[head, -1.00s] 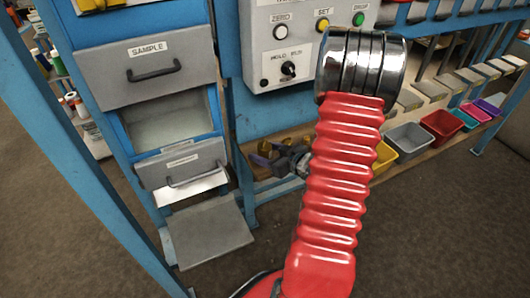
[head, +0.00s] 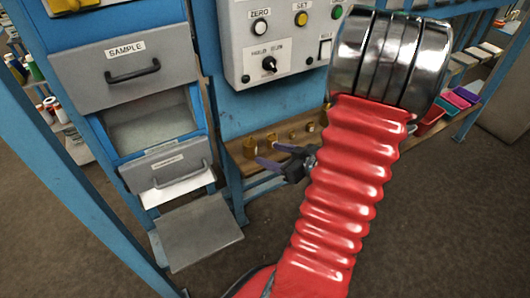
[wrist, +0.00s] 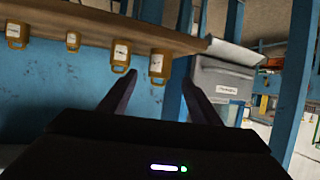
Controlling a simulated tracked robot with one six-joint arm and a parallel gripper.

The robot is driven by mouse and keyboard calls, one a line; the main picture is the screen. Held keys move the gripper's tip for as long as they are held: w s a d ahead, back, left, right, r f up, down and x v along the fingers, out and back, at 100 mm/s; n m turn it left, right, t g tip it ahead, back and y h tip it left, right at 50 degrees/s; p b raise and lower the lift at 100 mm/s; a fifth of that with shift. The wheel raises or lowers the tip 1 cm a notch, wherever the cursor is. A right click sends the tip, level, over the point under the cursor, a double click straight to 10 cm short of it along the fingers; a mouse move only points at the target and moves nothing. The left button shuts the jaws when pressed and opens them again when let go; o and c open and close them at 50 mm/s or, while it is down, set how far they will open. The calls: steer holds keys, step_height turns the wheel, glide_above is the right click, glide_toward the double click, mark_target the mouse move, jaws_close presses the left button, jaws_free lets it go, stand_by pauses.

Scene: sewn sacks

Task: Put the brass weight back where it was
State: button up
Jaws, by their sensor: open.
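Several brass weights of differing size stand in a row on the wooden shelf under the control box in the head view. The leftmost is a larger brass weight (head: 248,147), and a smaller brass weight (head: 292,136) stands further right. I cannot tell which one the task means. My gripper (head: 270,157) is open, in front of the shelf near the left end of the row. The wrist view looks upside down. There my gripper (wrist: 158,84) shows empty, with a brass weight (wrist: 159,64) beyond the fingertips, apart from them. My red arm hides the shelf's right part.
A grey drawer labelled SAMPLE (head: 130,70) and a half-open lower drawer (head: 168,166) are at left. A grey flap (head: 195,232) juts out below them. The control box (head: 275,45) is above the shelf. Blue posts stand close by. Coloured bins (head: 455,102) are at right.

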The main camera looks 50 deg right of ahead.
steer(key=shift+s+r, duration=0.25)
steer(key=shift+s, duration=0.25)
steer(key=shift+w, duration=0.1)
stand_by(0.4)
steer(key=w+a+r+g+h, duration=0.45)
steer(key=w+r+h, duration=0.2)
steer(key=r, duration=0.55)
steer(key=s+a+r+g+y, duration=0.1)
steer(key=s+a, duration=0.3)
steer(key=a, duration=0.5)
steer(key=s+a+r+g+y, duration=0.1)
steer(key=s+a+r+y, duration=0.1)
steer(key=a, duration=0.7)
steer(key=s+a+r+g+y, duration=0.1)
steer(key=s+a+y, duration=0.2)
steer(key=s+a, duration=0.3)
steer(key=a, duration=0.3)
steer(key=shift+a+r, duration=0.15)
steer(key=shift+r, duration=0.15)
